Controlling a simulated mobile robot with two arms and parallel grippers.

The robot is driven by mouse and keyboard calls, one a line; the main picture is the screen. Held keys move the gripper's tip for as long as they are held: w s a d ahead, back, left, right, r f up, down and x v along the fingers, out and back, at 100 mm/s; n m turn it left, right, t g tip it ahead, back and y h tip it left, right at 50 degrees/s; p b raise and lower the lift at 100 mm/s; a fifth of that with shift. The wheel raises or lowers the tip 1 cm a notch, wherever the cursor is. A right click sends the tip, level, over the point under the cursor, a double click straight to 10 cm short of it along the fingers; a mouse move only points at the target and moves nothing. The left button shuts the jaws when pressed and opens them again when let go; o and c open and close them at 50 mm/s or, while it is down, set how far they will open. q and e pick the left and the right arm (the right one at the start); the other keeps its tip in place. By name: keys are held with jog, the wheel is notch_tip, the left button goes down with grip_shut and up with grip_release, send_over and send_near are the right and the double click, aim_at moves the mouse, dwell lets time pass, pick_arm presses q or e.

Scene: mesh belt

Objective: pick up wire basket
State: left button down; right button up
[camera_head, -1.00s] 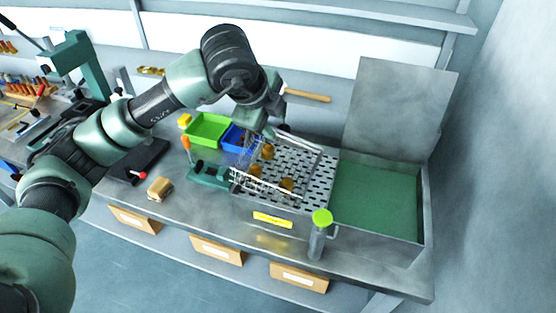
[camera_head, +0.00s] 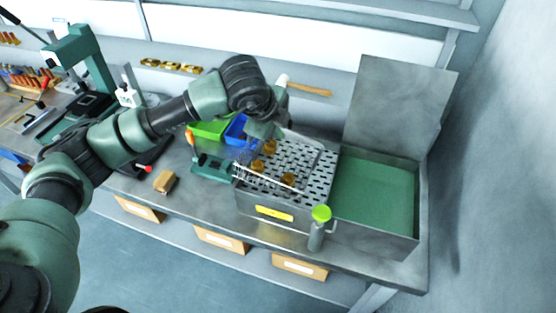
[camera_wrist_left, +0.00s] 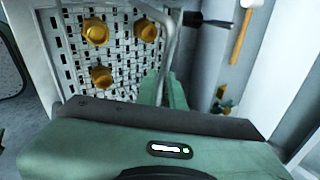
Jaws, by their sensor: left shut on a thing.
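The wire basket (camera_head: 268,179) is a thin-wired mesh frame over the perforated metal plate of the grey tank. Several of its wires are too fine to make out. Three brass-coloured parts (camera_head: 287,181) show inside its outline. My left gripper (camera_head: 262,132) is at the basket's back left side, shut on its wire. The fingertips are largely hidden by the wrist in the head view. In the left wrist view a bent grey wire of the basket (camera_wrist_left: 172,40) runs down to the green gripper (camera_wrist_left: 165,95). I cannot tell whether the basket is clear of the plate. My right gripper is not in view.
The perforated plate (camera_head: 318,170) adjoins an open green-lined bin (camera_head: 375,195) with a raised lid (camera_head: 400,105). A green-capped cylinder (camera_head: 317,235) stands at the front. Green (camera_head: 212,130) and blue (camera_head: 236,130) trays lie behind left. A tan block (camera_head: 165,182) sits left.

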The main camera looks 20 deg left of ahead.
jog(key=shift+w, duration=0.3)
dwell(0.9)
